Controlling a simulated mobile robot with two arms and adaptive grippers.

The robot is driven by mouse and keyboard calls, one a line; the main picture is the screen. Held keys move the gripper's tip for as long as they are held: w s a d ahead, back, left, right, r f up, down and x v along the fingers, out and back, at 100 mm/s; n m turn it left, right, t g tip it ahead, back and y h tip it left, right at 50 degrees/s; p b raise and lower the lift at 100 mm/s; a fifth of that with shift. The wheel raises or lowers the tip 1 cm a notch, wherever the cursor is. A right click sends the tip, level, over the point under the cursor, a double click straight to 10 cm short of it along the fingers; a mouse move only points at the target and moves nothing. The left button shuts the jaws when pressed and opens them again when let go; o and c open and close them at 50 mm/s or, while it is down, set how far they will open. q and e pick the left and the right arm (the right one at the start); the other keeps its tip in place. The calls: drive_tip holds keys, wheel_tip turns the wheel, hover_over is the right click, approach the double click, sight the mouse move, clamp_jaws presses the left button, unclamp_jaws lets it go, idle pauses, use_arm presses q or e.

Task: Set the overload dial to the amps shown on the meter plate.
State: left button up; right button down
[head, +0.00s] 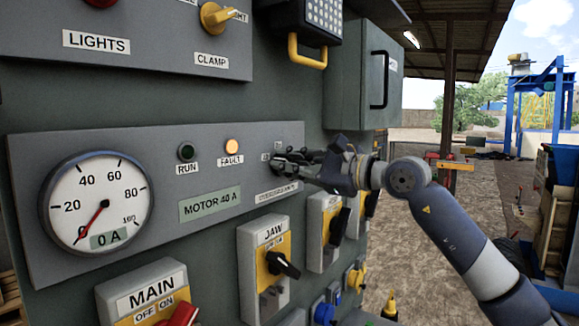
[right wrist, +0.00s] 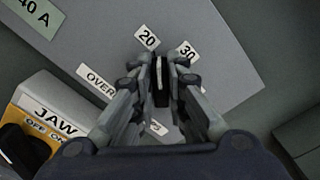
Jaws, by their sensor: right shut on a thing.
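The meter plate (head: 209,204) is a green label reading MOTOR 40 A, on the grey panel right of the round ammeter (head: 97,203). The ammeter's red needle is low and its window reads 0 A. My right gripper (head: 280,162) reaches in from the right at the panel's right end. In the right wrist view, its fingers (right wrist: 160,80) are shut on the dark overload dial (right wrist: 159,73). Labels 20 (right wrist: 147,37) and 30 (right wrist: 186,51) show beside it; another label below is mostly hidden. The dial's setting cannot be read. My left gripper is not in view.
The FAULT lamp (head: 232,146) glows orange; the RUN lamp (head: 187,152) is dark. Below the panel are the JAW switch (head: 283,264), the MAIN switch (head: 180,314) and other switches. A yellow handle (head: 307,62) and a grey box (head: 350,85) protrude above my gripper.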

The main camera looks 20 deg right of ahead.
drive_tip(key=m, duration=1.4)
drive_tip(key=w+d+m, duration=0.1)
drive_tip(key=m, duration=0.7)
drive_tip(key=shift+f+b, duration=0.1)
drive_tip(key=shift+b, duration=0.25)
drive_tip(key=c, duration=1.6)
unclamp_jaws()
drive_tip(key=shift+d, duration=0.1)
drive_tip(key=v, duration=1.2)
